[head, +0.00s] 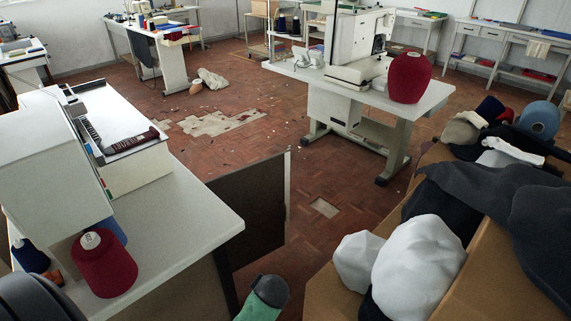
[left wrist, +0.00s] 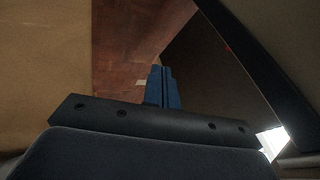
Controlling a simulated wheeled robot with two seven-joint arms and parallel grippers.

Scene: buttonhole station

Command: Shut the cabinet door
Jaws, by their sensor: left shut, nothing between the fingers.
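The cabinet door (head: 250,205) is a dark brown panel in the head view. It stands open, swung out from the front of the white-topped cabinet (head: 185,225) at left, with a pale strip on its free upright edge. My left gripper (left wrist: 163,88) shows in the left wrist view as two blue fingers pressed together, empty. Past the fingers are red-brown floor and a dark panel (left wrist: 195,55) that looks like the door; I cannot tell whether the fingers touch it. My left gripper's fingers do not show in the head view. My right gripper is not in view.
A maroon yarn cone (head: 104,264) and a machine (head: 50,150) stand on the cabinet top. Cardboard boxes (head: 480,285) with white and dark cloth fill the right side. A green object with a dark end (head: 263,300) is at the bottom. Open parquet floor (head: 335,235) lies beyond the door.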

